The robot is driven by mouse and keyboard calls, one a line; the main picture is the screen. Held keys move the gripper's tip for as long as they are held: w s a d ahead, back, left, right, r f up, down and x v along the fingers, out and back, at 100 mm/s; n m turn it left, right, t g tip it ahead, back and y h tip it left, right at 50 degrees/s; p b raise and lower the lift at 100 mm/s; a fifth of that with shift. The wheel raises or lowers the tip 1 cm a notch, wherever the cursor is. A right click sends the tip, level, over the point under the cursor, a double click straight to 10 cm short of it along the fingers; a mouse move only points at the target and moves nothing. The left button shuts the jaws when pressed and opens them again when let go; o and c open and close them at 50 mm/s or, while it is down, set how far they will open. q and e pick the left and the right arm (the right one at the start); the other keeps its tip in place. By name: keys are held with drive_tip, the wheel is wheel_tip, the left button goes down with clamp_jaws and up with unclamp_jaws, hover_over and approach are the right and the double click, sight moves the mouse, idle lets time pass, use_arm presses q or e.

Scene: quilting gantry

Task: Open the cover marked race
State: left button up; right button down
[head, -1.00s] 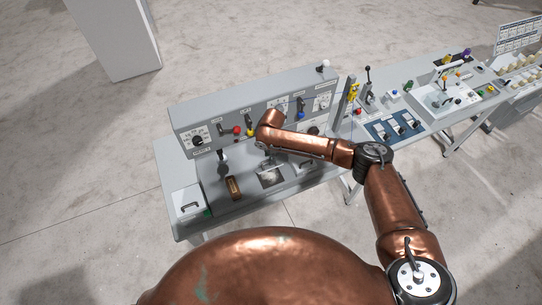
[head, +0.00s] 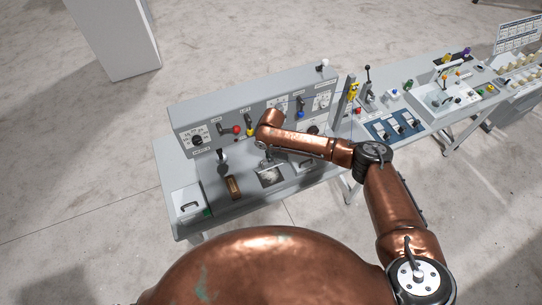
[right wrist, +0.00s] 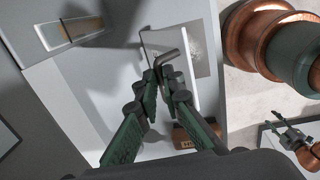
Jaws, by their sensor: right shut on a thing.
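In the right wrist view my right gripper (right wrist: 167,77) has its green fingers closed on a grey bent handle (right wrist: 184,62). The handle appears to belong to a pale cover (right wrist: 150,38) beside a mottled plate (right wrist: 197,48). In the head view my copper right arm reaches across the bench, and the right gripper (head: 266,158) is mostly hidden under its wrist. The mottled plate (head: 271,177) shows just below it. I cannot read the word race on any cover, and I cannot tell how far this cover is raised.
A white lidded box (head: 189,204) with a dark handle sits at the bench's left end. A brown block (head: 234,188) lies near the plate. A panel (head: 197,126) with knobs and levers stands behind. Another control table (head: 425,110) is on the right.

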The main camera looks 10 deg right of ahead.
drive_tip(key=shift+w+a+r+b, duration=0.1)
drive_tip(key=shift+w+a+b, duration=0.05)
drive_tip(key=shift+w+b, duration=0.2)
drive_tip(key=shift+w+a+r+b, duration=0.1)
drive_tip(key=shift+w+b, duration=0.1)
drive_tip(key=shift+w, duration=0.2)
drive_tip(key=c, duration=2.1)
unclamp_jaws()
drive_tip(key=shift+s, duration=0.1)
drive_tip(key=r, duration=0.8)
drive_tip(key=s+r, duration=0.1)
drive_tip(key=r, duration=0.3)
drive_tip(key=shift+d, duration=0.2)
